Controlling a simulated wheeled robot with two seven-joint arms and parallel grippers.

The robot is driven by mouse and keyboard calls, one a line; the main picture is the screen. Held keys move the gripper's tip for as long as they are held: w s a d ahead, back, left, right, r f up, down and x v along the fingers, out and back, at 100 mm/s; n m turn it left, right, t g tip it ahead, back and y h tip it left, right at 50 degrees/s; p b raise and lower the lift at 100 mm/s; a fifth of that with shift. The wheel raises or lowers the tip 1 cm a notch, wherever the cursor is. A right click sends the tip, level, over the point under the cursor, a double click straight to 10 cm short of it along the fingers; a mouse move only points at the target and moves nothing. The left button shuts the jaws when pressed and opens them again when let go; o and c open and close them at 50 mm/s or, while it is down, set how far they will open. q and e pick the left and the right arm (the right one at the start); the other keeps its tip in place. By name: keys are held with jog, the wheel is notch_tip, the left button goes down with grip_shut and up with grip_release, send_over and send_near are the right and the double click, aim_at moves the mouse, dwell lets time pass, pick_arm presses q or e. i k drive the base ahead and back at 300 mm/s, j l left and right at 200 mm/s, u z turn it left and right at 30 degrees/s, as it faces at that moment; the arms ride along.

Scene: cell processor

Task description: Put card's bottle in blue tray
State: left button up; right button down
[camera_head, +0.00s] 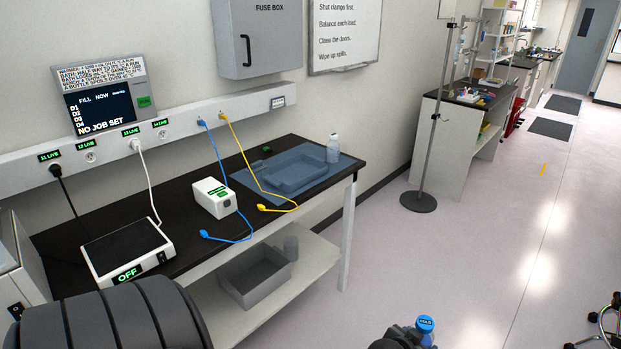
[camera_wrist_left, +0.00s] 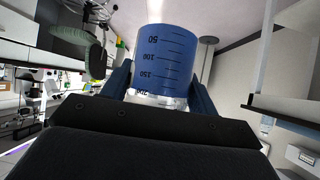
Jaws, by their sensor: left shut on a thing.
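A blue-filled bottle (camera_wrist_left: 165,55) with graduation marks is between the fingers of my left gripper (camera_wrist_left: 160,88) in the left wrist view. The gripper is shut on it. A pale bottle (camera_head: 333,149) stands upright at the mat's far right corner. My right gripper is not in view.
A white box (camera_head: 214,197), a scale-like device reading OFF (camera_head: 128,250) and blue and yellow cables (camera_head: 262,186) are on the bench. A grey bin (camera_head: 238,293) sits on the lower shelf. A pole stand (camera_head: 430,130) is behind.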

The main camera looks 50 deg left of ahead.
aim_at(296, 176)
jog(key=i+j, duration=0.1)
jog(key=i, duration=1.5)
jog(key=i+u, duration=0.4)
jog(key=i+l+u, duration=0.4)
jog(key=i, duration=0.15)
jog(key=j, duration=0.1)
